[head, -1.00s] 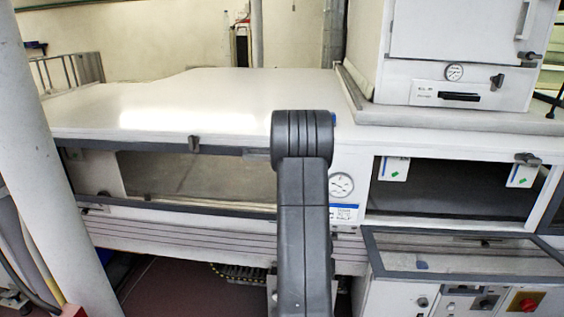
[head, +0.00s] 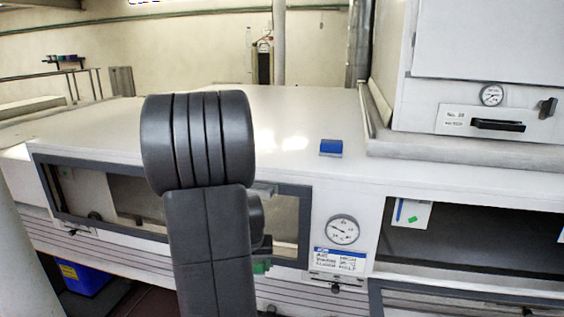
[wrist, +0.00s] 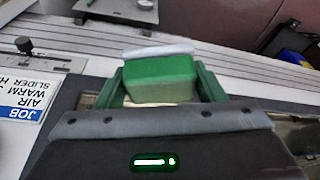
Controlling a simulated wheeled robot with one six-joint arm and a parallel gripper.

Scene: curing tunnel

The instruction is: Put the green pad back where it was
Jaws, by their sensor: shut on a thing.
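The green pad (wrist: 160,76) is between the two dark green fingers of my gripper (wrist: 159,88) in the wrist view. The pad is a small green block with a pale grey layer along its far edge. My gripper is shut on it, with a finger at each side. In the head view my arm hides most of the gripper. A bit of green (head: 261,267) shows low beside the arm, in front of the tunnel's lower front; I cannot tell whether it is pad or finger.
A blue block (head: 331,147) lies on the white tunnel top (head: 300,110), which is otherwise largely clear. Below are a framed window (head: 285,220), a gauge (head: 342,230) and a label card (head: 338,260). A dark opening (head: 470,240) is at right, under a white cabinet (head: 490,40).

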